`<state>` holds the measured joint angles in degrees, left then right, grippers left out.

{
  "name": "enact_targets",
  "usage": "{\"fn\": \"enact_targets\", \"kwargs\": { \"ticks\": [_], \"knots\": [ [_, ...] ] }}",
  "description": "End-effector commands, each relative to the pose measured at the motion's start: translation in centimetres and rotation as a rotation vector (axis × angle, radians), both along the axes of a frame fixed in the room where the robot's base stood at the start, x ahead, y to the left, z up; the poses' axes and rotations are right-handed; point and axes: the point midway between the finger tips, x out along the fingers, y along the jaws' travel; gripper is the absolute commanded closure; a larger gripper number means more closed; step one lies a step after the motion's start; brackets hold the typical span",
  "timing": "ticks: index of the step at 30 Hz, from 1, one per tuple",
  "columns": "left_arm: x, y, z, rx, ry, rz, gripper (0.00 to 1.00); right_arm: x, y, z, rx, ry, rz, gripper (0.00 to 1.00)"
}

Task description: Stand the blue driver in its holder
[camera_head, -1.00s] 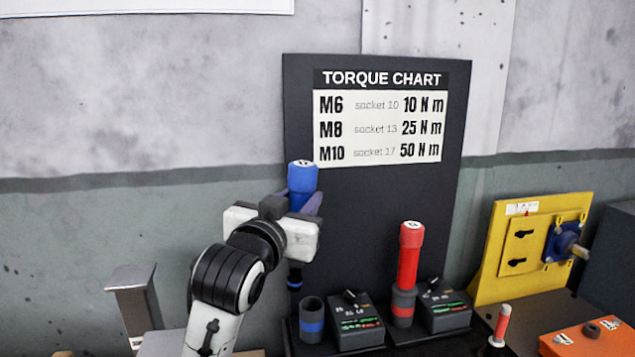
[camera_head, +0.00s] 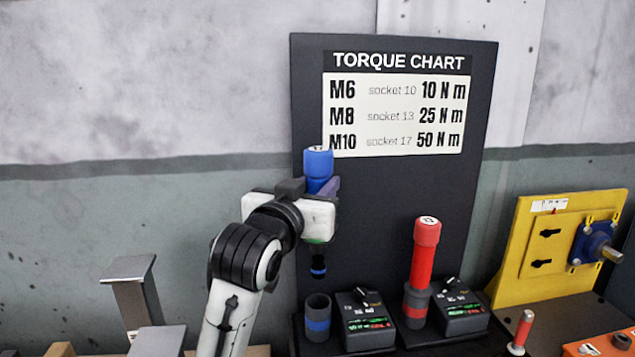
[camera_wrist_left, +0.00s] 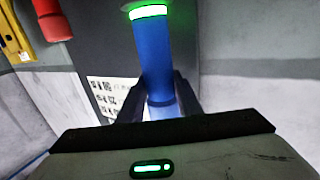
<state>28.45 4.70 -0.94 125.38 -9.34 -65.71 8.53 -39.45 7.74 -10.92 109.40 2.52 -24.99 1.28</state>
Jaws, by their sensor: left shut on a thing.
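The blue driver (camera_head: 318,163) is upright in my left gripper (camera_head: 322,187), which is shut around its body. Its lower tip (camera_head: 318,270) hangs above the blue-banded holder (camera_head: 318,318), apart from it. The holder is a dark cup with an open, empty top. In the left wrist view the blue driver (camera_wrist_left: 155,60) runs between the two dark fingers, with a lit green ring at one end. My right gripper is not in view.
A red driver (camera_head: 424,250) stands in a red-banded holder (camera_head: 416,303) to the right. Dark control boxes (camera_head: 366,320) sit beside the holders. The torque chart board (camera_head: 395,190) rises behind. A yellow panel (camera_head: 550,245) is at right, a grey post (camera_head: 135,290) at left.

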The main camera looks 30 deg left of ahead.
Motion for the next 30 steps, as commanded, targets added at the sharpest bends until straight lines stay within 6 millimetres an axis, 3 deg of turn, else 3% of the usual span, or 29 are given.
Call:
{"fn": "enact_targets", "kwargs": {
  "ticks": [30],
  "knots": [
    [-0.1,0.0,-11.0,0.001,-0.009,0.001,1.0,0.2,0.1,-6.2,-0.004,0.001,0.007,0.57]
  ]
}}
